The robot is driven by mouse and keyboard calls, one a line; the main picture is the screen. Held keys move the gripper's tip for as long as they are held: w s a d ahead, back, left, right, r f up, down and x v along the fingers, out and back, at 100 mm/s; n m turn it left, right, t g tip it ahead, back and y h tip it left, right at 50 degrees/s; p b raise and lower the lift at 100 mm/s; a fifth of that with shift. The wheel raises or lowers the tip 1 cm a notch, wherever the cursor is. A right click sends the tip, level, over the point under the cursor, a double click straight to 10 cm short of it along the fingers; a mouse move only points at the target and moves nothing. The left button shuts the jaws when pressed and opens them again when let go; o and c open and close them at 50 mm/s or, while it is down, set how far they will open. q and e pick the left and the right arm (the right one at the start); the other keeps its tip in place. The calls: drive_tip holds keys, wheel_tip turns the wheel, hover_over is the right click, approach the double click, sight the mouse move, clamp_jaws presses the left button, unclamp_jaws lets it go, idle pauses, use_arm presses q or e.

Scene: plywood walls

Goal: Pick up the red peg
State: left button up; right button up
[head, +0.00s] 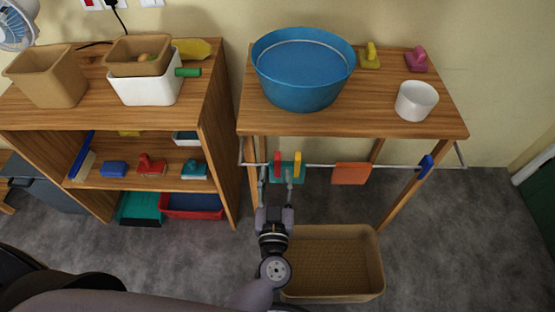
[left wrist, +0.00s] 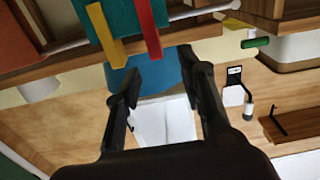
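The red peg (head: 278,163) is clipped upright on the metal rail along the front of the right-hand table, over a teal cloth (head: 287,174). A yellow peg (head: 298,163) is just to its right on the same cloth. My left gripper (head: 275,184) is below the rail, its fingers apart and pointing up towards the pegs. In the left wrist view the red peg (left wrist: 149,28) and yellow peg (left wrist: 105,35) hang beyond the open fingertips (left wrist: 158,75); nothing is between the fingers. My right gripper is not in view.
An orange cloth (head: 351,173) and a blue peg (head: 426,166) are farther right on the rail. A blue tub (head: 303,88) and white pot (head: 416,101) stand on the tabletop. A wicker basket (head: 375,290) is on the floor. A wooden shelf (head: 219,130) stands to the left.

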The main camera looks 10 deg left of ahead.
sight(277, 163)
use_arm(q)
drive_tip(key=shift+w+a, duration=0.15)
drive_tip(key=shift+w, duration=1)
drive_tip(key=w, duration=0.3)
drive_tip(key=w+f, duration=0.1)
drive_tip(key=w, duration=0.1)
drive_tip(key=shift+a, duration=0.35)
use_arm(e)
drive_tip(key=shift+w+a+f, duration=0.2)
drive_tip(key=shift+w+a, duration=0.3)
use_arm(q)
drive_tip(key=shift+r, duration=0.1)
drive_tip(key=shift+c, duration=0.8)
clamp_jaws()
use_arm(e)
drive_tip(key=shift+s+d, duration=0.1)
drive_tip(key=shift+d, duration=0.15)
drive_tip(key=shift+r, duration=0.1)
